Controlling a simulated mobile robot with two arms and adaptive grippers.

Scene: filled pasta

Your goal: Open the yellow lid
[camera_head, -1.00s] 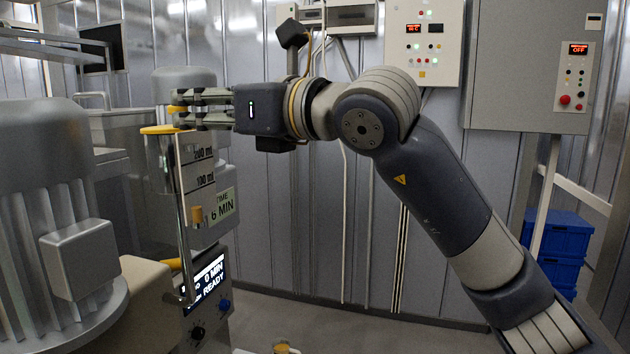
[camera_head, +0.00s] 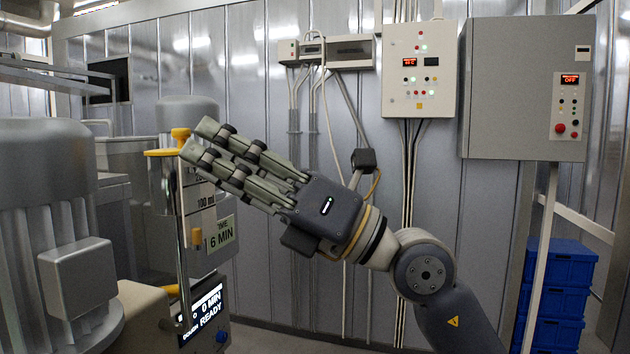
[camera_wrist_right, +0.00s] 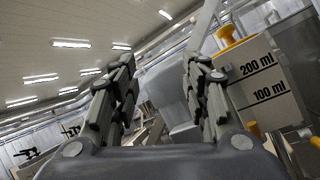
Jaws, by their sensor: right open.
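The yellow lid (camera_head: 166,153) with its upright knob lies level on top of the measuring container (camera_head: 197,200), left of centre in the head view. In the right wrist view the lid (camera_wrist_right: 237,43) sits at the upper right, above the container's 200 ml mark. My right gripper (camera_head: 199,139) is open, with its fingertips just right of the knob and tilted up to the left. In the wrist view nothing is between its fingers (camera_wrist_right: 160,68), and the lid is outside them to the right. My left gripper is not in view.
A large grey machine (camera_head: 50,185) stands at the left. A thin upright rod (camera_head: 183,240) runs in front of the container. Control boxes (camera_head: 420,70) hang on the back wall; blue crates (camera_head: 560,290) are stacked at right.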

